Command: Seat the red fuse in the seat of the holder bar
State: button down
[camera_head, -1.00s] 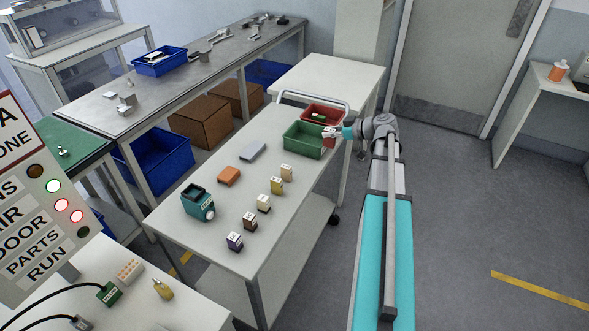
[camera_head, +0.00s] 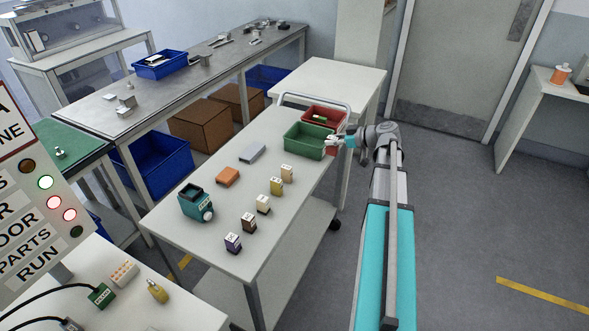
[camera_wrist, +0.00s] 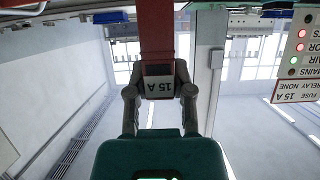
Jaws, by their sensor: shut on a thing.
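My gripper (camera_head: 333,142) is at the right edge of the cart, beside the green bin. In the wrist view my gripper (camera_wrist: 159,90) has its two fingers closed on the sides of the red fuse (camera_wrist: 157,35). The fuse has a dark section and a white label reading 15 A, upside down in this view; its red body runs out of the top of the picture. In the head view the fuse is too small or hidden to make out clearly. I cannot pick out the holder bar or its seat with certainty in either view.
The cart (camera_head: 215,240) carries a green bin (camera_head: 305,141), a red bin (camera_head: 325,117), a teal device (camera_head: 194,203), an orange block (camera_head: 228,176), a grey block (camera_head: 252,152) and a row of small labelled parts (camera_head: 263,204). A sign (camera_wrist: 296,92) reads FUSE 15 A, RELAY NONE.

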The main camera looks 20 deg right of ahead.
jog(key=shift+s+d+f+b+x, duration=0.15)
jog(key=shift+f+b+x, duration=0.4)
jog(key=shift+b+x, duration=1.5)
jog(key=shift+s+d+f+b+x, duration=0.1)
jog(key=shift+d+f+b+x, duration=0.45)
jog(key=shift+x, duration=2.55)
jog(key=shift+s+a+f+b+x, duration=0.1)
jog(key=shift+f+b+x, duration=0.45)
jog(key=shift+b+x, duration=1.65)
jog(key=shift+w+a+f+p, duration=0.1)
jog(key=shift+w+a+p, duration=0.05)
jog(key=shift+w+p, duration=0.2)
jog(key=shift+w+a+f+b, duration=0.25)
jog(key=shift+w+f+b, duration=0.05)
jog(key=shift+f+b, duration=1.55)
jog(key=shift+f, duration=0.2)
jog(key=c, duration=0.5)
grip_release()
